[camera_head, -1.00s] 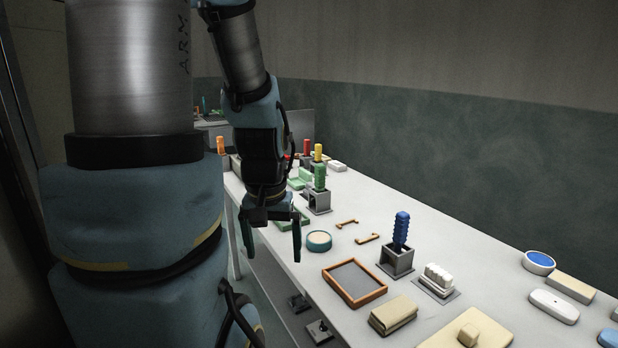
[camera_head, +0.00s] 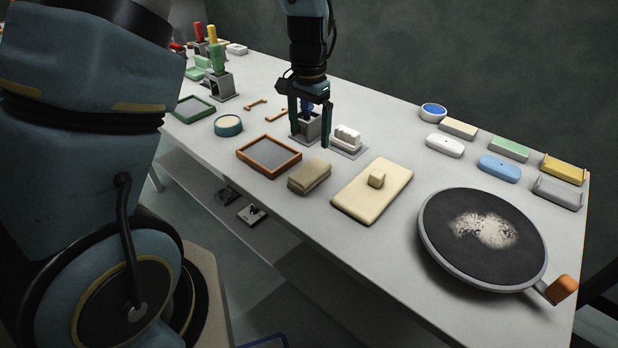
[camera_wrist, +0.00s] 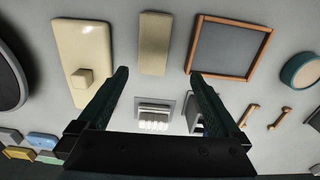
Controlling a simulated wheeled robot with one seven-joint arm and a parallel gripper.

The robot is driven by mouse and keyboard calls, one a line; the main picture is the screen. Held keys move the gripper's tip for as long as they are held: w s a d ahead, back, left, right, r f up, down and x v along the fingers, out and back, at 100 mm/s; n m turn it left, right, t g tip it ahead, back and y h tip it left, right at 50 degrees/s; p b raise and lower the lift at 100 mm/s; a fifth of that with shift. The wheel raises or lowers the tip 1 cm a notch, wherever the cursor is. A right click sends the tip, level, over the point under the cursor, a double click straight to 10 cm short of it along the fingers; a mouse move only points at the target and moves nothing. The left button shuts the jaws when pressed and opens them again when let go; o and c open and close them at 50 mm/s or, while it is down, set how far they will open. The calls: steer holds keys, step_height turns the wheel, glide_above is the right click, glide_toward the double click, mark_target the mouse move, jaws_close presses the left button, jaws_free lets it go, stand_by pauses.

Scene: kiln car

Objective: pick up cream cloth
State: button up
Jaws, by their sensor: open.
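The cream cloth (camera_head: 310,174) lies folded flat on the white table, between a wood-framed grey tray and a cream board. It also shows in the wrist view (camera_wrist: 153,42), just beyond the fingertips. My gripper (camera_head: 310,143) is open and points down, behind the cloth in the head view. Its fingers, also in the wrist view (camera_wrist: 160,73), are spread wide with nothing held between them. They appear apart from the cloth; their exact height over the table is hard to tell.
The framed tray (camera_head: 269,156) and cream board (camera_head: 395,181) with a small block flank the cloth. Behind are a grey stand (camera_head: 310,129), partly hidden by my gripper, and a white brush (camera_head: 347,136). A round dark turntable (camera_head: 460,266) stands to the right.

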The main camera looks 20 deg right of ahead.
mark_target(314, 166)
steer(key=shift+s+d+f, duration=0.15)
steer(key=shift+d+f, duration=0.2)
steer(key=shift+d, duration=0.1)
step_height(314, 166, down, 5)
steer(key=shift+f+p, duration=0.1)
steer(key=shift+p, duration=0.5)
steer(key=shift+s+d+f+p, duration=0.15)
steer(key=shift+f+p, duration=0.45)
steer(key=shift+f, duration=0.7)
steer(key=shift+s+a+f+p, duration=0.1)
steer(key=shift+f+p, duration=0.45)
steer(key=shift+f, duration=0.75)
steer(key=c, duration=1.4)
step_height(314, 166, up, 10)
steer(key=b, duration=0.2)
steer(key=shift+b, duration=0.3)
